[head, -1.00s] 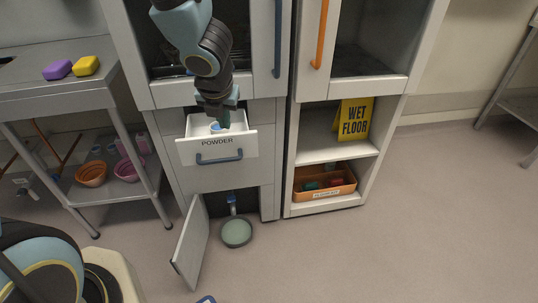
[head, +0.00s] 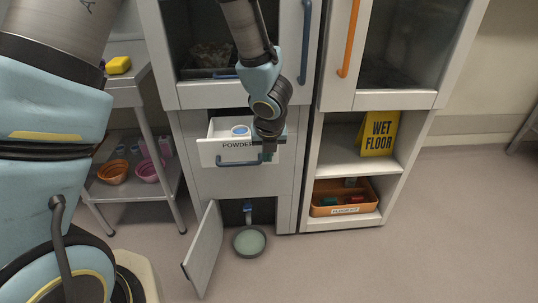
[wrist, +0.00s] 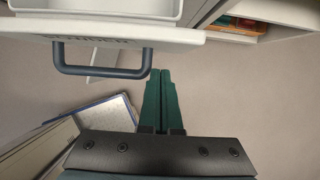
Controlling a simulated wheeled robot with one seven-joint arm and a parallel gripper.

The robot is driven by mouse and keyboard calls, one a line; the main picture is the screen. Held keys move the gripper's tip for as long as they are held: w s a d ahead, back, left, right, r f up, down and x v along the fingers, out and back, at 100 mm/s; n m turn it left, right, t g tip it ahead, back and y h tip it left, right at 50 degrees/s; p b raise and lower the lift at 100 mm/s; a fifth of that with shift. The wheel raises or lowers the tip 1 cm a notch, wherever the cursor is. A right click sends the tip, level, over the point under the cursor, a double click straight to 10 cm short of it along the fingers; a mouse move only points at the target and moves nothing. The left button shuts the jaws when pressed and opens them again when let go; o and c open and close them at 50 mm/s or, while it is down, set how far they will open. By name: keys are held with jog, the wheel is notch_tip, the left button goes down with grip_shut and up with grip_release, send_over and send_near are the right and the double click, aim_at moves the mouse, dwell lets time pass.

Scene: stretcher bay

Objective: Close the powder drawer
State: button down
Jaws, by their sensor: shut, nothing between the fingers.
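The powder drawer (head: 211,151) is a white drawer pulled out of the grey cabinet, with "POWDER" on its front and a dark blue bar handle (head: 238,163). A white-and-blue round item (head: 240,130) sits inside it. My gripper (head: 267,157) is in front of the drawer's right part, fingers pointing down, and covers part of its front. In the wrist view the green fingers (wrist: 160,80) are shut and empty, near the right end of the handle (wrist: 62,62). I cannot tell whether they touch it.
Below, a small cabinet door (head: 204,248) stands open, with a round green pan (head: 249,241) on the floor beside it. A steel cart (head: 143,135) stands at left. Open shelves at right hold a yellow wet floor sign (head: 379,134) and an orange bin (head: 343,209).

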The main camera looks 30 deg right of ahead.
jog(key=shift+w+d, duration=0.2)
jog(key=shift+w, duration=0.25)
jog(key=shift+w+d, duration=0.2)
jog(key=shift+w, duration=0.25)
jog(key=shift+p, duration=0.3)
